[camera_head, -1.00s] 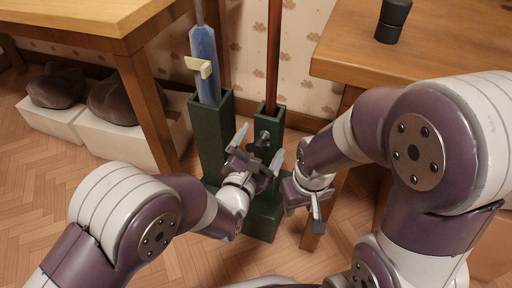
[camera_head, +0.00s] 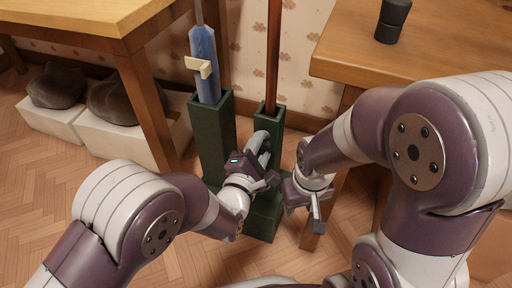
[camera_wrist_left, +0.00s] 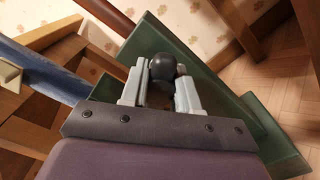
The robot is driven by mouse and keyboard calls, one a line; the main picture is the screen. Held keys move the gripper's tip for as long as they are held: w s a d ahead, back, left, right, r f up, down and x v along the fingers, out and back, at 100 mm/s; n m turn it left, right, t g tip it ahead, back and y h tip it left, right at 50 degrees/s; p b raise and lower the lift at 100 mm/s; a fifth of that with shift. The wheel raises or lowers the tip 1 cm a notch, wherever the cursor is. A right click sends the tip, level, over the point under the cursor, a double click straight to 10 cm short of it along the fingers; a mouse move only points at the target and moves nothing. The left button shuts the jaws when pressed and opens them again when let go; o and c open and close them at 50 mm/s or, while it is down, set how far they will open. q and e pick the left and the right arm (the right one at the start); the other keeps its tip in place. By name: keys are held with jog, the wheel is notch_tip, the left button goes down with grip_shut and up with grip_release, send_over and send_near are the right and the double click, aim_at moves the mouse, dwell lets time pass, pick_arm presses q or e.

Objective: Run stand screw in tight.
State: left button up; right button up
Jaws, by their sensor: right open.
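A dark green stand (camera_head: 212,140) with a tall and a shorter square tube stands on the floor between two wooden tables. A black round screw knob (camera_wrist_left: 161,67) sits at the stand in the left wrist view. My left gripper (camera_head: 263,146) is at the shorter tube, and its grey fingers hide the knob in the head view. In the left wrist view my left gripper (camera_wrist_left: 161,85) has one finger on each side of the knob, closed onto it. My right gripper (camera_head: 316,210) is open and empty, to the right of the stand, pointing down.
A blue folded umbrella (camera_head: 205,65) with a cream tab is in the tall tube. A brown pole (camera_head: 274,55) rises from the shorter one. Wooden tables (camera_head: 140,80) flank the stand. White boxes (camera_head: 120,130) with dark lumps lie left. A black object (camera_head: 391,20) stands on the right table.

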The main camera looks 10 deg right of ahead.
pick_arm(q)
jog(key=o, duration=1.2)
jog(key=shift+c, duration=0.2)
jog(key=p+v, duration=0.1)
jog(key=v, duration=0.6)
jog(key=shift+p, duration=0.35)
